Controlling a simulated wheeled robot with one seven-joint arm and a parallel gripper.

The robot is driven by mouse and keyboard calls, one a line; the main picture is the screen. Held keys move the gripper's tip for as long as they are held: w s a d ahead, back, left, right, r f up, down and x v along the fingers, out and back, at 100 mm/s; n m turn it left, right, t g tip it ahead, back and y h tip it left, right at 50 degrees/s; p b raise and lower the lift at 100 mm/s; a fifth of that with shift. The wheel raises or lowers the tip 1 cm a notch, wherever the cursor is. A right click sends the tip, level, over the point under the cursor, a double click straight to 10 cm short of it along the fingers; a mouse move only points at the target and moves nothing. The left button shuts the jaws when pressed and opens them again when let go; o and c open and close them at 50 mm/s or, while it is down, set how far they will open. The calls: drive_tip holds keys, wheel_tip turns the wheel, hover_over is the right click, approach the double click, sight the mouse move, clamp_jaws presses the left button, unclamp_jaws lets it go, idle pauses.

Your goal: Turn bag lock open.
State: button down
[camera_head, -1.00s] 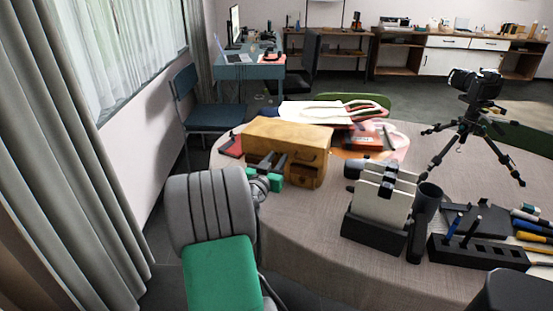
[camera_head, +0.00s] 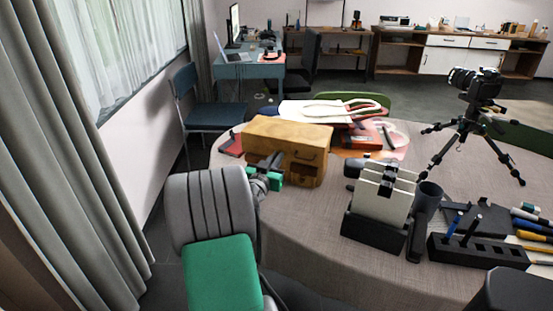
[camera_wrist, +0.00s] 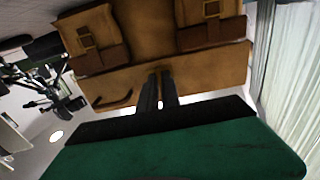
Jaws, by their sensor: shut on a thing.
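The tan-brown bag (camera_head: 288,133) sits on the table, left of its middle. In the wrist view the bag (camera_wrist: 150,25) fills the top, with a buckled strap (camera_wrist: 84,38) at left and another (camera_wrist: 212,12) at right. My gripper (camera_head: 273,163) is at the bag's left front side in the head view. In the wrist view my gripper (camera_wrist: 158,72) has its two dark fingers close together, tips at the bag's middle between the straps. It is shut on the bag lock, which is small and mostly hidden by the fingertips.
The round table's cloth (camera_head: 310,225) is bare in front of the bag. A dark holder with pale panels (camera_head: 381,195) and a dark cup (camera_head: 428,197) stand to the right. A camera tripod (camera_head: 470,130) stands behind them. Red items (camera_head: 365,138) lie right of the bag.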

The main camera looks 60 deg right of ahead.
drive_tip(key=shift+n, duration=0.4)
drive_tip(key=shift+w+f+n+p, duration=0.1)
drive_tip(key=shift+n+p, duration=1.2)
drive_tip(key=shift+n, duration=3)
drive_tip(key=shift+w+f+n+p, duration=0.1)
drive_tip(key=shift+n+p, duration=1.15)
drive_tip(key=shift+n, duration=3.05)
drive_tip(key=c, duration=1.6)
unclamp_jaws()
drive_tip(key=shift+o, duration=0.2)
drive_tip(key=shift+a, duration=0.15)
